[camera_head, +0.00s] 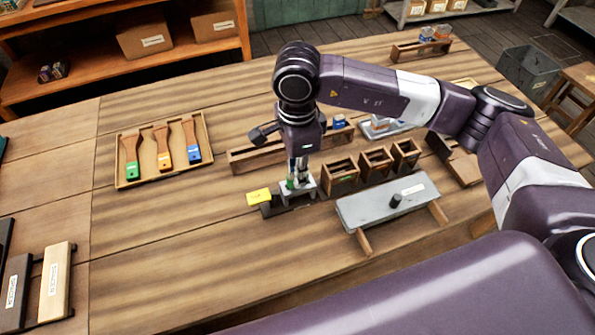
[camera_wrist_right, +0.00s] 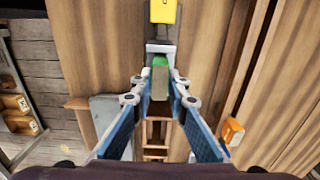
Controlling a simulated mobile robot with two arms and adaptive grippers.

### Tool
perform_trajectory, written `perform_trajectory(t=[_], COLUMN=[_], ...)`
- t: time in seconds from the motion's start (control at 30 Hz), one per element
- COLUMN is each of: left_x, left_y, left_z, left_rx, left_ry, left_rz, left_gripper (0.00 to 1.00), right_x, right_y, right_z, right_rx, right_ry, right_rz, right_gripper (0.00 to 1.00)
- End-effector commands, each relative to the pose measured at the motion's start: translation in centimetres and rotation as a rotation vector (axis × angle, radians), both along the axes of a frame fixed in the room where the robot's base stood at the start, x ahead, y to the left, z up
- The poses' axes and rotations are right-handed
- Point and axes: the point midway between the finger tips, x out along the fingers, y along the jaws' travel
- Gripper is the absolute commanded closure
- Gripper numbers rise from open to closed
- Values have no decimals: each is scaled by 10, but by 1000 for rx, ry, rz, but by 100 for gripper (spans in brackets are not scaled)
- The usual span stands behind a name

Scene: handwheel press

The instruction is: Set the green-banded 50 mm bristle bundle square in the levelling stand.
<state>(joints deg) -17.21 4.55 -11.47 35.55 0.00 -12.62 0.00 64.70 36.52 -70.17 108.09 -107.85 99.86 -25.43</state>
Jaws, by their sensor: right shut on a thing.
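My right gripper (camera_head: 299,168) points down over the levelling stand (camera_head: 300,194), a small grey metal piece on the bench. The gripper is shut on the green-banded bristle bundle (camera_head: 289,184), mostly hidden behind the fingers in the head view. In the right wrist view, the bundle (camera_wrist_right: 160,78) sits between the fingertips (camera_wrist_right: 160,92), its green end (camera_wrist_right: 158,60) towards the grey stand (camera_wrist_right: 160,47). It is at the stand, but I cannot tell whether it is seated or square. My left gripper is not in view.
A tray (camera_head: 122,172) of three brushes lies left. The bench front left of centre is clear.

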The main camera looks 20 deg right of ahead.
Motion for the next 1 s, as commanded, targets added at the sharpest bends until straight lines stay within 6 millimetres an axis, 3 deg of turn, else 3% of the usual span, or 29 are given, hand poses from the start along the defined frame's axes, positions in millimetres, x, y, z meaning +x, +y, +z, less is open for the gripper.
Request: perform_trajectory(t=[0.03,0.2,0.57,0.67,1.0], left_x=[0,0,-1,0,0], left_y=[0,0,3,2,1], left_z=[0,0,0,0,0], left_rx=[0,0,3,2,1], left_ry=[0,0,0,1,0], left_rz=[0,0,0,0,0], left_gripper=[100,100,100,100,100], right_x=[0,0,0,1,2], right_y=[0,0,0,0,1], right_z=[0,0,4,16,87], right_rx=[0,0,1,1,1], right_ry=[0,0,-1,-3,-5], right_rz=[0,0,0,0,1], right_gripper=[84,66,65,65,65])
